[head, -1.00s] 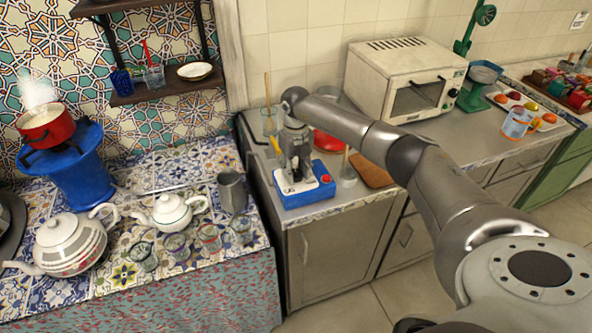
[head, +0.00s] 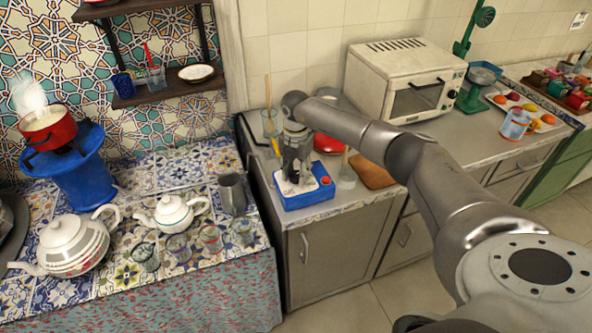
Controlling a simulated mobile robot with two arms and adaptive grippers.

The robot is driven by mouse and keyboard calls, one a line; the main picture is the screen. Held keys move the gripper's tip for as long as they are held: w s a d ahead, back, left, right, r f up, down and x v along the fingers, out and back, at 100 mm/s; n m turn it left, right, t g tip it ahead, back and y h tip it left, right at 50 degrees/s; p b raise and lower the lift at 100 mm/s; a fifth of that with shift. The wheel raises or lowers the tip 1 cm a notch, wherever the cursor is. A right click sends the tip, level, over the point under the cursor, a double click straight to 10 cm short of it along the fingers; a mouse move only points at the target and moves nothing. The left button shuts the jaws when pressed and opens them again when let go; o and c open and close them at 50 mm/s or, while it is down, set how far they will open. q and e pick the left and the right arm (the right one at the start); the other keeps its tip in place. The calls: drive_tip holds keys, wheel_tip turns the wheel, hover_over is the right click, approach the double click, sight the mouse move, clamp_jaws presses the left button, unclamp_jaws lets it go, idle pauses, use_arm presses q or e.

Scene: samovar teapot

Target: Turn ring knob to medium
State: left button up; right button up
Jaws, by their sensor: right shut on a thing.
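A blue box with a pale top (head: 318,194) and a red button (head: 325,181) stands at the left front end of the steel counter. My right gripper (head: 293,180) points down onto its top from above. It is shut on a small part there, which its fingers hide; I take this to be the ring knob. The knob's setting and any marks around it cannot be read. My left gripper is not in view.
A glass jar (head: 347,176), a brown board (head: 372,172) and a red lid (head: 328,143) lie close to the box. A toaster oven (head: 400,80) stands behind. At left, teapots (head: 72,240) and glasses crowd the tiled table, with a steaming red pot (head: 48,128) on a blue stove.

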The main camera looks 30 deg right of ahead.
sight(296, 174)
drive_tip(key=shift+r+m+p, duration=0.1)
drive_tip(key=shift+m+p, duration=0.45)
drive_tip(key=shift+m, duration=1.35)
drive_tip(key=o, duration=1.1)
drive_tip(key=shift+c, duration=0.2)
wheel_tip(296, 174, up, 12)
